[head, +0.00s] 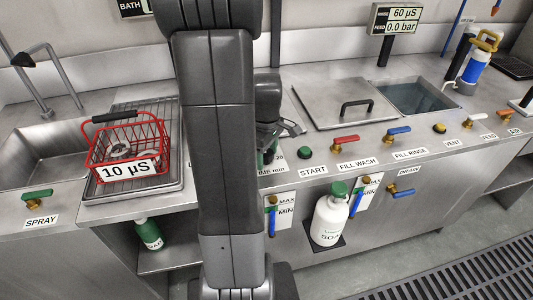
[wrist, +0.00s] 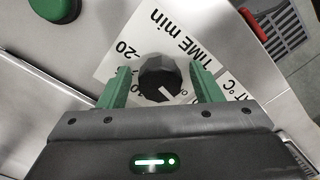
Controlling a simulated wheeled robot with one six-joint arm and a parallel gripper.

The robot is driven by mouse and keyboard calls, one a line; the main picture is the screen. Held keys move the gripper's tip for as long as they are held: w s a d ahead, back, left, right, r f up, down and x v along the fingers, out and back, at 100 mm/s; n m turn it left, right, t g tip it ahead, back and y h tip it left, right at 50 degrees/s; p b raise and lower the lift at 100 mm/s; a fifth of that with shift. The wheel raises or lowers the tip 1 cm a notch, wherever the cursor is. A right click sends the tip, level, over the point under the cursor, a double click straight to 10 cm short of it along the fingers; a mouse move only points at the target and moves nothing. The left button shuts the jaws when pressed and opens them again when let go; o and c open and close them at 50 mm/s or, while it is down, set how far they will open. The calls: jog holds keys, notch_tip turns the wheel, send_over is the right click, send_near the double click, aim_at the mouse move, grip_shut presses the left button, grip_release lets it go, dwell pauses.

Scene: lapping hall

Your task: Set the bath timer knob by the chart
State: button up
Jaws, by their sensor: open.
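The timer knob (wrist: 160,78) is dark and faceted, with a white pointer line. It sits on a white dial plate (wrist: 146,42) marked "TIME min", which appears upside down in the wrist view. The pointer line aims toward the lower right of that view, near partly hidden lettering. My gripper (wrist: 159,80) is open, with one green finger on each side of the knob; whether they touch it is unclear. In the head view my arm hides the knob, and only the edge of its "TIME min" label (head: 272,171) shows. No chart is readable in either view.
A green START button (head: 304,153) is right of the dial, then red (head: 345,141) and blue (head: 397,131) valve handles. A red basket (head: 127,139) tagged "10 µS" stands left on a rack. A display (head: 395,20) reads 60 µS and 0.0 bar. The "BATH" sign (head: 134,8) is cut off.

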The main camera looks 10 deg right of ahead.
jog(key=shift+c, duration=0.5)
jog(key=c, duration=0.9)
